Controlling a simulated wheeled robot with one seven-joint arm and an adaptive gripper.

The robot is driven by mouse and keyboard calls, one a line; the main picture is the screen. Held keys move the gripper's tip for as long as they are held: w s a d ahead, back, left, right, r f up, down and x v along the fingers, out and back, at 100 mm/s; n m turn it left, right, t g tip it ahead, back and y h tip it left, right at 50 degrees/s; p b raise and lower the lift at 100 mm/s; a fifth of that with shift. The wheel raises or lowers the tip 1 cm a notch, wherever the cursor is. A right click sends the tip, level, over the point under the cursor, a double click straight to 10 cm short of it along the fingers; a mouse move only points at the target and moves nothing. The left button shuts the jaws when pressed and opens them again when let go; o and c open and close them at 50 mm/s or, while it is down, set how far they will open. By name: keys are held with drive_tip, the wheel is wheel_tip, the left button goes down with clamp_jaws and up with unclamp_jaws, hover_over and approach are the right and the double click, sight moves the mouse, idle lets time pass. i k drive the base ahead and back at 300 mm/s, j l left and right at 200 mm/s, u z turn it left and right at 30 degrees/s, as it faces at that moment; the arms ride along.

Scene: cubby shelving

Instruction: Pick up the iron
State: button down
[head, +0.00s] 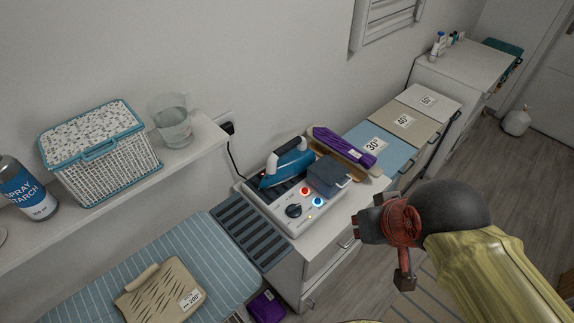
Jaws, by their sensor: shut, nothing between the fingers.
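The iron (288,168) is blue with a dark handle. It rests on a white control unit (293,211) with a dark knob and red and blue lights, on top of a white cabinet. A dark blue box-like piece (328,176) sits beside the iron on the same unit. My gripper (370,224) is in the head view to the right of the unit and nearer the camera, apart from the iron. It is shut and empty. Its fingertips are small and partly hidden by its own body.
A shelf (180,158) at left holds a wicker basket (100,155), a glass jug (171,122) and a spray starch bottle (27,190). A striped ironing board (222,262) lies below. A rolled purple cloth (343,147) lies behind the unit. Labelled bins (405,122) stand farther right.

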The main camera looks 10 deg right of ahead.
sight(285, 163)
drive_tip(key=i+l+u, duration=0.1)
drive_tip(key=l+u, duration=0.25)
drive_tip(key=l, duration=0.25)
drive_tip(key=l+u, duration=0.4)
drive_tip(key=l, duration=0.25)
drive_tip(key=i+l+u, duration=0.45)
drive_tip(key=i+l, duration=0.05)
drive_tip(key=l, duration=0.05)
